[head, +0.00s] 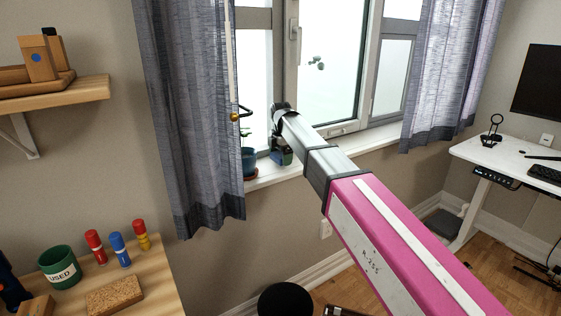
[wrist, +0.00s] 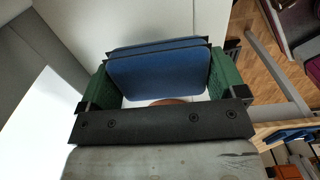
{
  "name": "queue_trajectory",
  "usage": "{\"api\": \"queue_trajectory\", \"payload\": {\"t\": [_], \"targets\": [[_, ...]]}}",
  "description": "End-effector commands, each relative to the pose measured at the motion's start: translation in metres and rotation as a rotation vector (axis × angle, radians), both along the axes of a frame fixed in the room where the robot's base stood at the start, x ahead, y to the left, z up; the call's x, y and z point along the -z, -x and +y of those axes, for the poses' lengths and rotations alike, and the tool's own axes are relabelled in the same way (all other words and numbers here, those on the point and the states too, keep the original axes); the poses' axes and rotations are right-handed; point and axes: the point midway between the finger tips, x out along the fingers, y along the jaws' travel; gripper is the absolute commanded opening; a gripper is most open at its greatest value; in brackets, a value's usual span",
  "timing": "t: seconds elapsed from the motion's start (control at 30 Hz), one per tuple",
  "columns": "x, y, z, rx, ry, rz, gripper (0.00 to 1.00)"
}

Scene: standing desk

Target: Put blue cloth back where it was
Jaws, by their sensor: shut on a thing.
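My gripper (head: 282,156) is over the windowsill, just right of a potted plant. It is shut on the blue cloth (wrist: 158,74), which looks like a folded, layered pad with rounded corners. In the wrist view the cloth spans the gap between the two green finger pads of my gripper (wrist: 166,82). In the head view only a small blue patch of the cloth (head: 287,157) shows between the fingers. I cannot tell whether the cloth touches the sill.
The blue plant pot (head: 249,161) stands close to my gripper's left on the white windowsill (head: 270,175). The grey curtain (head: 195,110) hangs left of it. A wooden table (head: 150,285) with a green cup (head: 59,267) and colored pegs is at lower left. A white desk (head: 500,160) is at right.

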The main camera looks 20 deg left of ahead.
Motion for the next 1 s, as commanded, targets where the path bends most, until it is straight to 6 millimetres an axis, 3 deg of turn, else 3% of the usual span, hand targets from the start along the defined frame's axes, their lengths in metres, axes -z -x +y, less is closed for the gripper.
{"api": "queue_trajectory", "payload": {"t": [0.13, 0.47, 0.5, 0.53, 0.83, 1.0], "targets": [[0.018, 0.0, 0.0, 0.0, 0.001, 0.002, 0.71], [0.021, 0.0, 0.0, 0.0, 0.0, 0.0, 0.71], [0.022, 0.0, 0.0, 0.0, 0.0, 0.0, 0.93], [0.021, 0.0, 0.0, 0.0, 0.0, 0.0, 1.0], [0.019, 0.0, 0.0, 0.0, 0.0, 0.0, 1.0], [0.001, 0.0, 0.0, 0.0, -0.001, -0.001, 1.0]]}}
